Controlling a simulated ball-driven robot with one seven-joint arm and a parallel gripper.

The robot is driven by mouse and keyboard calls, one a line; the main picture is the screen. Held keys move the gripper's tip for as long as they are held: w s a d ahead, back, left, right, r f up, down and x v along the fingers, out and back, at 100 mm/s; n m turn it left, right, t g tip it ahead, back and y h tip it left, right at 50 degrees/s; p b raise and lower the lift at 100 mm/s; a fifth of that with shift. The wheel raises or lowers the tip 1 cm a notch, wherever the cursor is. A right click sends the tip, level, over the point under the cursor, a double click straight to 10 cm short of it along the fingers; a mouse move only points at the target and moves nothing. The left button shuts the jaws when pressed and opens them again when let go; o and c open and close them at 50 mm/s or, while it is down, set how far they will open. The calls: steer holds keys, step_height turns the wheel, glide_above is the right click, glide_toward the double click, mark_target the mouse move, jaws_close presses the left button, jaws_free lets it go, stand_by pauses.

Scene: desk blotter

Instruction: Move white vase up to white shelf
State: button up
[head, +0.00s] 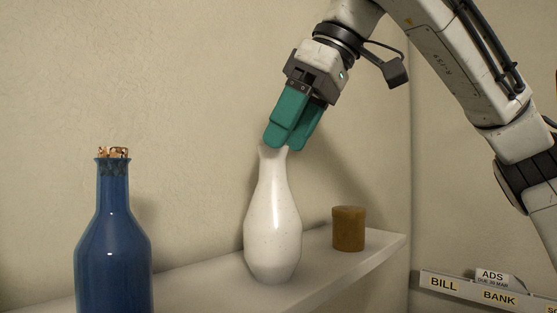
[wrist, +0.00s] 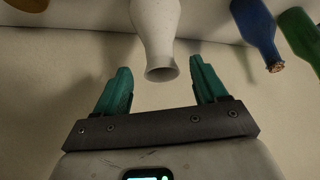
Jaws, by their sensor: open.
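The white speckled vase (head: 272,225) stands upright on the white shelf (head: 330,272), between a blue bottle and a brown candle. My gripper (head: 287,144), with teal fingers, is open at the top of the vase, angled down from the upper right. In the head view its fingertips overlap the vase's rim and hide part of it. In the wrist view the vase's flared mouth (wrist: 162,73) lies between the two spread fingertips, with a gap on each side. Nothing is held.
The corked blue bottle (head: 113,245) stands at left in front. The brown candle (head: 349,229) stands right of the vase near the shelf's end. A green bottle (wrist: 300,36) shows in the wrist view. The wall (head: 150,70) is close behind. A labelled rack (head: 470,286) is at lower right.

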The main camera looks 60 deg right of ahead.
steer(key=v, duration=0.7)
steer(key=shift+b, duration=0.4)
